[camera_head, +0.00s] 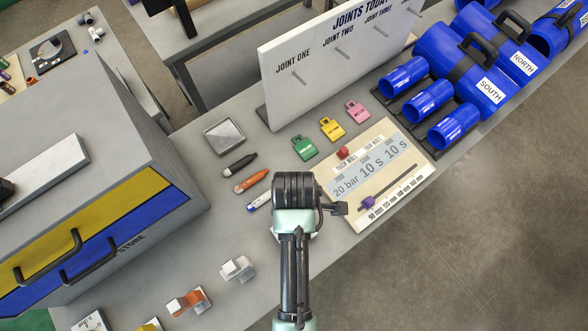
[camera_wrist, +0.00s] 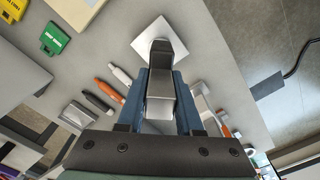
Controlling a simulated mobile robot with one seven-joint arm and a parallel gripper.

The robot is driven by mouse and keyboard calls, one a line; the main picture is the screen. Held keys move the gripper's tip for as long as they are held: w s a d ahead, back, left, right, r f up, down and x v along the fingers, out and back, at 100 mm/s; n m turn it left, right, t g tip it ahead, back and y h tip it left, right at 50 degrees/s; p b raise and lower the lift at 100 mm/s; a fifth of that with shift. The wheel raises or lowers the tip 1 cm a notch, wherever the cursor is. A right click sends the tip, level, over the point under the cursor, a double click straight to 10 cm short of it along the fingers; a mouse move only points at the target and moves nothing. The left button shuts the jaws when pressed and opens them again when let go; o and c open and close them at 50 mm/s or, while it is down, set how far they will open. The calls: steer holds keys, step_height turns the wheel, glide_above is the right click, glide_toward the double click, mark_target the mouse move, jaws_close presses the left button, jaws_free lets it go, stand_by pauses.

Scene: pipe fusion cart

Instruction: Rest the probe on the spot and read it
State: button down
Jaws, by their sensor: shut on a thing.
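My gripper (camera_wrist: 159,85) is shut on a grey, dark-tipped thing (camera_wrist: 160,103), which looks like the probe. It stands between the two blue fingers in the wrist view. Its dark end overlaps a white square (camera_wrist: 149,27) on the grey bench, perhaps the spot. I cannot tell whether the end touches the square or hangs above it. No reading shows in either view. In the head view my arm reaches up from the bottom, and its wrist hides the fingers, the held thing and the white square.
Three markers lie beside my gripper, the orange one (camera_head: 251,181) in the middle. A metal tray (camera_head: 224,136) and green tag (camera_head: 304,147) are behind. A settings board (camera_head: 400,143) lies right. A grey cabinet (camera_head: 70,120) stands left. Small metal clips (camera_head: 238,268) lie in front.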

steer(key=shift+f, duration=0.5)
steer(key=shift+s+f, duration=0.2)
stand_by(2.8)
steer(key=shift+c, duration=2.4)
jaws_free()
steer(key=shift+w, duration=0.1)
steer(key=shift+r, duration=0.1)
step_height(320, 180, up, 12)
steer(key=shift+f+p, duration=0.25)
steer(key=shift+p, duration=0.35)
steer(key=shift+r+p, duration=0.75)
steer(key=shift+p, duration=0.15)
steer(key=shift+w, duration=0.15)
